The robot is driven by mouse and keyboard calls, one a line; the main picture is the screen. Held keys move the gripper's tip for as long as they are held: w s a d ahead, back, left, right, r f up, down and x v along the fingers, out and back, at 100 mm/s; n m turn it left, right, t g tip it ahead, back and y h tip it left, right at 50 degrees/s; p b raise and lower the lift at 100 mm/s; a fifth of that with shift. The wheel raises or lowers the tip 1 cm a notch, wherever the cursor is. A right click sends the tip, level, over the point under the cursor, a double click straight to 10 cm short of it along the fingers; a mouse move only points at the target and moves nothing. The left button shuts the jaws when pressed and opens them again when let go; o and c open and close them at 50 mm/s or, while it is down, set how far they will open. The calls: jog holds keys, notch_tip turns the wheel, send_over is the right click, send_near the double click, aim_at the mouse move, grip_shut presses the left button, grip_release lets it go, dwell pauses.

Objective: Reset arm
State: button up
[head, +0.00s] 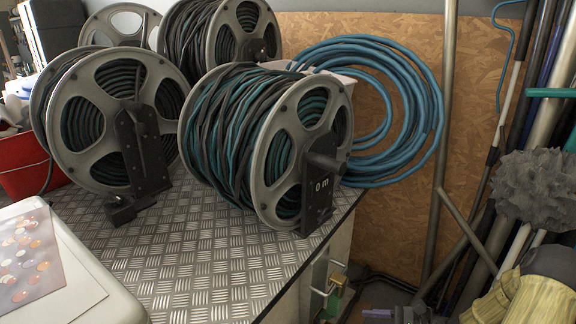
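My arm and gripper do not show in the head view. Several hose reels stand on a metal checker-plate worktop (190,262). The nearest reel (262,185) is wound with teal and dark hose, and its black bracket reads "0 m". A second reel (88,130) with dark hose stands to its left, with a black bracket and foot. Another reel (195,38) stands behind these two, and part of a further reel (122,22) shows at the back left.
A blue hose coil (425,110) hangs by the chipboard wall (390,225). Poles and a grey fuzzy brush head (540,190) crowd the right side. A white case (85,283) with a printed sheet fills the lower left. A red container (28,172) stands at the left edge.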

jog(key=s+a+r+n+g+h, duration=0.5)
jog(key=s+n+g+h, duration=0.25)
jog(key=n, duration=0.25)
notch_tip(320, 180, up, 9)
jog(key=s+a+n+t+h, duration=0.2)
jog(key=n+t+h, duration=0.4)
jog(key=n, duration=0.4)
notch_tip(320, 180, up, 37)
jog(key=p, duration=3.7)
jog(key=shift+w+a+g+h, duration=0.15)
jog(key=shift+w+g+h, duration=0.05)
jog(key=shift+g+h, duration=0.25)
